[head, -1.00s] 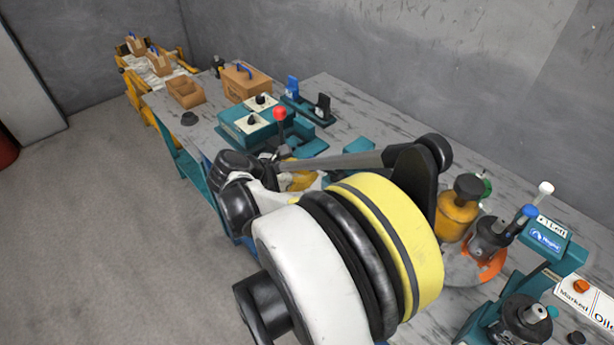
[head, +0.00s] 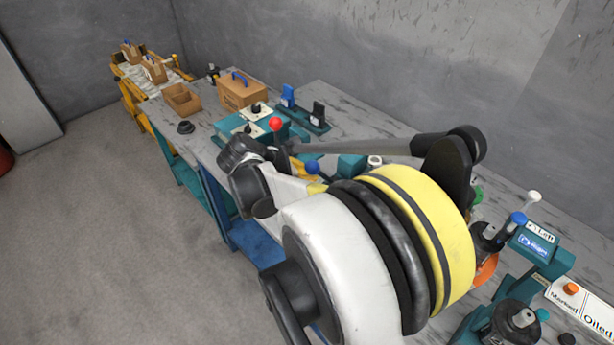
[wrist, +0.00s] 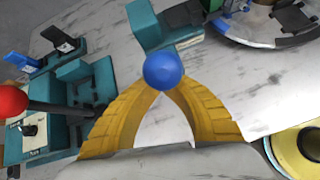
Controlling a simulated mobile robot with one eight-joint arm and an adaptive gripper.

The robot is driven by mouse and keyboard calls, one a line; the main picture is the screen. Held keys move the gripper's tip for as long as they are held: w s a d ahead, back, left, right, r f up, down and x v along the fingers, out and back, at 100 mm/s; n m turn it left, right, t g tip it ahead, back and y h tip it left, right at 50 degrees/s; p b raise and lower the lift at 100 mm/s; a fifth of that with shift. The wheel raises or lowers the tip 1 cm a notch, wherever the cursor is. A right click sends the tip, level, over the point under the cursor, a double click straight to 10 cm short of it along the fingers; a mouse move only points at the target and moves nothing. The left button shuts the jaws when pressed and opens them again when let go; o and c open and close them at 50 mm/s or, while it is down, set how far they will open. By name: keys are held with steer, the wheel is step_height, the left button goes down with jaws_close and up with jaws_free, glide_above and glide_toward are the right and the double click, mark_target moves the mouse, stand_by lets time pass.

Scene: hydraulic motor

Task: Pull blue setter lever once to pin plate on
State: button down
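The blue ball knob of the setter lever (wrist: 163,70) is at the tips of my gripper (wrist: 164,88) in the wrist view. The two yellow fingers arch in from both sides and meet at the knob, which covers their tips. My gripper looks shut on the lever just below the ball. In the head view the blue knob (head: 312,166) shows above my arm, and most of my gripper is hidden behind the arm. The lever's stem and the plate cannot be made out.
A red-knobbed lever (head: 277,124) stands left of the blue one, by teal units on the bench. A teal block (wrist: 160,32) is just beyond the knob. Cardboard boxes (head: 240,90) stand farther back. A blue-and-white-knobbed station (head: 530,240) is at the right.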

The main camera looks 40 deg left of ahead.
steer(key=w+r+g+p, duration=0.3)
steer(key=w+g+p, duration=0.1)
steer(key=w+g, duration=0.1)
steer(key=shift+w+d+r+y, duration=0.25)
steer(key=shift+w+y, duration=0.05)
steer(key=shift+w, duration=0.45)
steer(key=s+a+r+p, duration=0.1)
steer(key=s+r+p, duration=0.1)
steer(key=s+r, duration=0.4)
steer(key=v, duration=0.3)
steer(key=shift+w+a+r+p, duration=0.25)
steer(key=shift+r+p, duration=0.05)
steer(key=shift+r, duration=0.05)
